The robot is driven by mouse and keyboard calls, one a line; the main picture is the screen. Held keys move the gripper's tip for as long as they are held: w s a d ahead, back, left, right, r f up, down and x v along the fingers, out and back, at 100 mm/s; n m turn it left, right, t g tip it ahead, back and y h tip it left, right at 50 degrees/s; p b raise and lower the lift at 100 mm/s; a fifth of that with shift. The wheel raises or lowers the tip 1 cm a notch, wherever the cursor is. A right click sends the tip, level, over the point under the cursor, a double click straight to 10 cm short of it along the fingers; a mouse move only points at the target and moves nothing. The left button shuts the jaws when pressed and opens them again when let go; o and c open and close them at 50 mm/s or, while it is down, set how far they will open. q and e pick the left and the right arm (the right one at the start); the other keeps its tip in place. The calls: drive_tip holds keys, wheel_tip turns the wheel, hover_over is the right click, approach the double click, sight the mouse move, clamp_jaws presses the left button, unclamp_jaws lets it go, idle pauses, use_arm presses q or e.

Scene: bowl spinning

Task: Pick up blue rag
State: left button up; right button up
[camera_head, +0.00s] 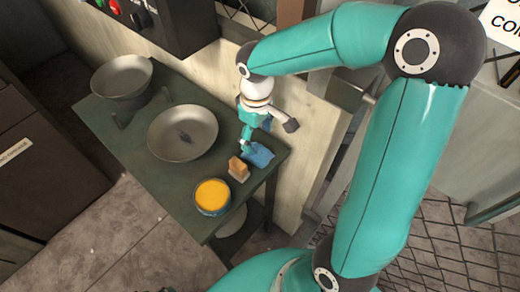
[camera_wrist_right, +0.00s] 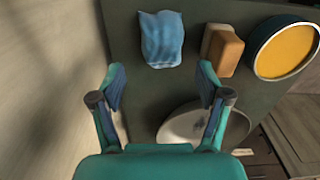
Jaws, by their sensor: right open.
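A crumpled blue rag (camera_head: 260,156) lies on the dark green table near its right corner. In the right wrist view the blue rag (camera_wrist_right: 162,39) lies ahead of the fingers, slightly left of the sponge. My right gripper (camera_head: 246,140) is above the table close to the rag. In the right wrist view my right gripper (camera_wrist_right: 160,84) is open, with nothing between its fingers and bare table behind them. My left gripper is not in view.
A tan sponge (camera_head: 238,169) sits beside the rag. A tin with orange contents (camera_head: 212,196) is in front. A shallow metal bowl (camera_head: 183,133) and another bowl (camera_head: 121,78) stand further left on the table (camera_head: 150,173). A pale wall is behind.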

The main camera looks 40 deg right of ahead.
sight(257, 149)
drive_tip(key=shift+s+a+f, duration=0.1)
drive_tip(key=shift+f, duration=1.5)
drive_tip(key=shift+s+a+f, duration=0.1)
drive_tip(key=shift+f, duration=1.45)
drive_tip(key=shift+w, duration=0.1)
drive_tip(key=c, duration=1.1)
drive_tip(key=shift+c, duration=0.2)
drive_tip(key=shift+r, duration=0.2)
wheel_tip(257, 149, up, 28)
drive_tip(key=p, duration=0.2)
drive_tip(key=shift+f, duration=0.15)
